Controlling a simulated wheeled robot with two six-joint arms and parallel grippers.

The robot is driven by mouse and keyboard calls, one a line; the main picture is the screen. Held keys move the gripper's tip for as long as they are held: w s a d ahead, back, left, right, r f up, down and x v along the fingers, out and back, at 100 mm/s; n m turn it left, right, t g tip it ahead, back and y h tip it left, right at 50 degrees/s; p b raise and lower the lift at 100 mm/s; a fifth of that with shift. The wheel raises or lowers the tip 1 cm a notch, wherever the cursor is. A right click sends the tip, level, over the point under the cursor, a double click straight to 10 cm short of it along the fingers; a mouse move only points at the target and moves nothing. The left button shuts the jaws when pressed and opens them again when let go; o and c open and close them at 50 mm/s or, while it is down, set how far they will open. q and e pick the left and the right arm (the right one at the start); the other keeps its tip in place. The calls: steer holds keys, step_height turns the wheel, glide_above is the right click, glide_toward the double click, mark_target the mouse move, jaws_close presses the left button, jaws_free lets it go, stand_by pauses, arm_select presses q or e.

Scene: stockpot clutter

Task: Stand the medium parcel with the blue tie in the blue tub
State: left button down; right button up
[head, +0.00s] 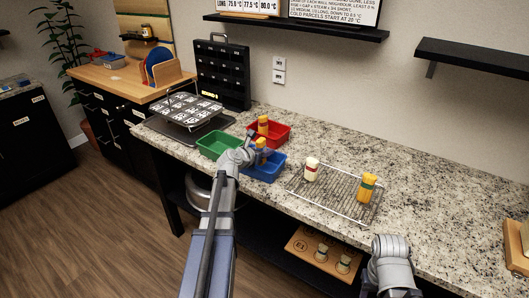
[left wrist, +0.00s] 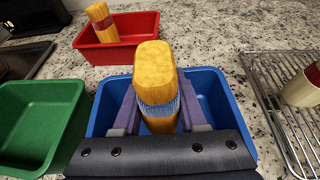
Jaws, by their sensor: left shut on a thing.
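The yellow-orange parcel with the blue tie (left wrist: 154,68) stands roughly upright between the fingers of my left gripper (left wrist: 158,108), which is shut on it. In the head view the parcel (head: 261,144) shows over the blue tub (head: 266,176). In the left wrist view the blue tub (left wrist: 222,98) surrounds the parcel and the fingertips. The parcel's lower end is hidden, so I cannot tell whether it touches the tub floor. My right arm shows at the bottom right of the head view, but its fingers do not show.
A green tub (head: 218,146) is left of the blue tub. A red tub (head: 273,134) behind holds a yellow parcel (head: 263,125). A wire rack (head: 335,190) to the right holds a cream parcel (head: 311,169) and an orange parcel with a green tie (head: 367,188).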

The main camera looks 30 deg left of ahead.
arm_select(q)
steer(key=shift+f+b, duration=0.35)
steer(key=shift+f, duration=0.1)
steer(key=shift+f, duration=0.1)
steer(key=shift+c, duration=2.3)
jaws_free()
steer(key=shift+r+p, duration=0.5)
steer(key=shift+r, duration=0.05)
steer(key=p+v, duration=0.4)
steer(key=v, duration=0.8)
steer(key=shift+r+p, duration=0.15)
steer(key=shift+p, duration=0.25)
